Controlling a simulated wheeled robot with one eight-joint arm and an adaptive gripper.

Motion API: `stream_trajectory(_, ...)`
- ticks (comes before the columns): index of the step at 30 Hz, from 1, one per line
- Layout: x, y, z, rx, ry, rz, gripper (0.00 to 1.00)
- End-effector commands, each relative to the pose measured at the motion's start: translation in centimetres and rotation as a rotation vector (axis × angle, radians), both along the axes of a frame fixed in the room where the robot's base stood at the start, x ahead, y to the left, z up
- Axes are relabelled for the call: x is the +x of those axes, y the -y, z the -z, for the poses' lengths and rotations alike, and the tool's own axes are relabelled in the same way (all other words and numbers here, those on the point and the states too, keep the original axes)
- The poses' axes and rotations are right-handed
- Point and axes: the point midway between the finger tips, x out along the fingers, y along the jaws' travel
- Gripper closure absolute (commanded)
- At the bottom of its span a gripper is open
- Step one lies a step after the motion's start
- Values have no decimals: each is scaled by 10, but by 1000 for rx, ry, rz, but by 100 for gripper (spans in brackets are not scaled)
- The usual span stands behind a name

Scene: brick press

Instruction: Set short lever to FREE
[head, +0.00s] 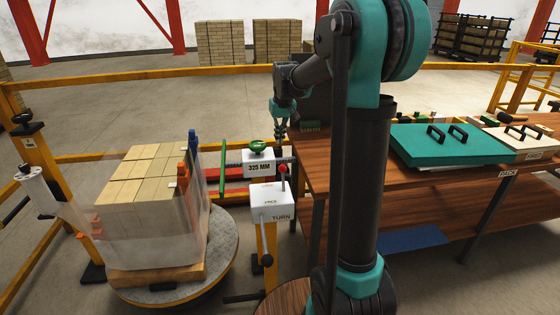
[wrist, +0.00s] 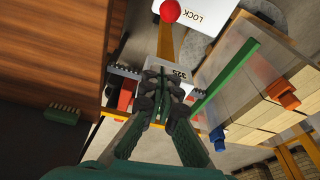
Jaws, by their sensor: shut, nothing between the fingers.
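A short lever with a red ball knob (head: 282,168) stands at the back right of the white box (head: 268,200). Small lettering on the box's top is hard to read; its front edge reads TURN. In the wrist view the red knob (wrist: 170,10) is at the top edge, beside a white plate marked LOCK (wrist: 203,20), upside down. My gripper (head: 280,136) is shut and empty, above and behind the box, apart from the knob. Its fingers (wrist: 166,78) meet in the wrist view, near a partly hidden 325 label.
A white block marked 325 MM (head: 259,166) with a green knob (head: 257,146) is behind the box. A long lever (head: 266,258) hangs below. Wrapped bricks (head: 140,205) stand left on a turntable (head: 225,255). A wooden bench (head: 350,170) is right; a green post (head: 222,168) rises nearby.

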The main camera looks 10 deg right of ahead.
Motion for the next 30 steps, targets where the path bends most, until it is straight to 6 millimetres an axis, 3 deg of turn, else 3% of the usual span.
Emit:
stream_trajectory(8,2,0,7,0,0,0,100)
stream_trajectory(26,21,-5,101,0,1,0,100)
stream_trajectory(30,1,-2,96,0,1,0,100)
